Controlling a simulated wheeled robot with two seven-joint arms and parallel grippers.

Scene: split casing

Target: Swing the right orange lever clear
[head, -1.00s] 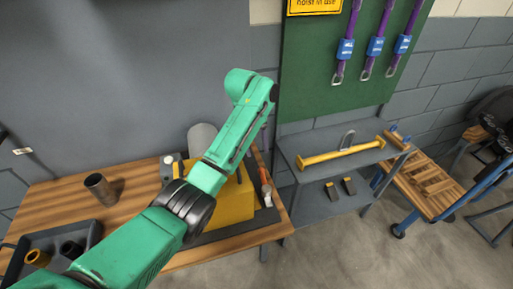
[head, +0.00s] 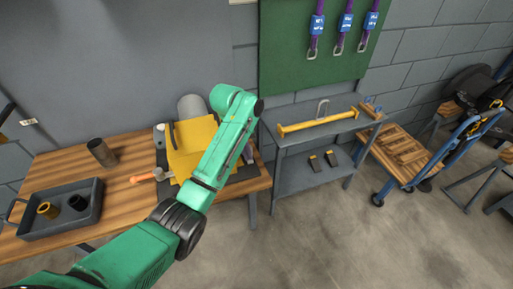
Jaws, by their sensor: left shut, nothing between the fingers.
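The yellow casing (head: 192,137) stands on a dark base on the wooden bench, partly hidden behind my left arm. An orange lever (head: 143,177) sticks out to the left from the casing's front left. At the casing's right side, a small part of the right lever (head: 247,155) shows just past my forearm; the rest is hidden. My left arm reaches across the casing, and its dark end, my left gripper (head: 258,107), is above and right of the casing. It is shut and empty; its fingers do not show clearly. My right gripper is not in view.
A grey tray (head: 35,229) with two short cylinders sits at the bench's left, with a dark cup (head: 101,152) behind it. A grey side table (head: 285,133) carries a yellow bar (head: 318,122). A wooden-decked cart (head: 405,155) stands further right. Open floor lies in front.

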